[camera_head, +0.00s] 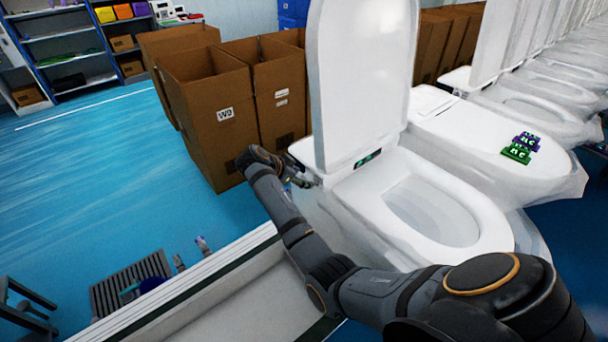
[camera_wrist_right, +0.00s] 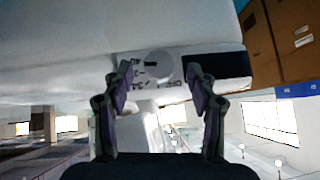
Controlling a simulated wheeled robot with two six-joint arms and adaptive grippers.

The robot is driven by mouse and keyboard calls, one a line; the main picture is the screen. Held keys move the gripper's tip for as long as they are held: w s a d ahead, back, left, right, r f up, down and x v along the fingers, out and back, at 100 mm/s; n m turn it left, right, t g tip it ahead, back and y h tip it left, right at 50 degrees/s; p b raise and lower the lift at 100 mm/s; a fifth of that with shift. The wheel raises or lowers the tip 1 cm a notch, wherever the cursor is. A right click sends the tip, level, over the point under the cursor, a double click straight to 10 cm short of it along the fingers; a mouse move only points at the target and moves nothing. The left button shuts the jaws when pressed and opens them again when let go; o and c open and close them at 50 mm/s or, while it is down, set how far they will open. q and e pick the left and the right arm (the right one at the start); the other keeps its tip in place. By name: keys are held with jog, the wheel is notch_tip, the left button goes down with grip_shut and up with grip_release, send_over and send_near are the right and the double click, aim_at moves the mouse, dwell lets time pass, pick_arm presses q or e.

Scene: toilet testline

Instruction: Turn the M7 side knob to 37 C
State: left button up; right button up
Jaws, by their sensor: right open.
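The nearest white toilet (camera_head: 430,205) stands with its lid (camera_head: 362,75) raised and a small green-lit display (camera_head: 367,160) at the seat's back. My right gripper (camera_head: 303,183) is at this toilet's left side, near the rear of the seat. In the right wrist view the round pale side knob (camera_wrist_right: 159,65) sits on the toilet's side, with printed markings beside it, too blurred to read fully. The open fingers of my right gripper (camera_wrist_right: 160,77) stand on either side of the knob, apparently without gripping it. The knob is hidden in the head view. My left gripper is not in view.
Open cardboard boxes (camera_head: 215,105) stand behind and left of the toilet. More toilets (camera_head: 470,130) line up to the right, the nearest bearing green and purple tags (camera_head: 517,153). A white-edged ledge (camera_head: 210,280) runs below my arm.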

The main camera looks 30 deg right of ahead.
jog(key=shift+d+f, duration=0.35)
jog(key=shift+d, duration=0.1)
jog(key=shift+f, duration=0.3)
jog(key=shift+w, duration=0.1)
jog(key=shift+c, duration=0.4)
jog(key=c, duration=1.1)
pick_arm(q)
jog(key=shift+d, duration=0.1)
pick_arm(e)
jog(key=shift+o, duration=0.2)
jog(key=shift+n+g, duration=0.4)
jog(key=shift+g, duration=0.3)
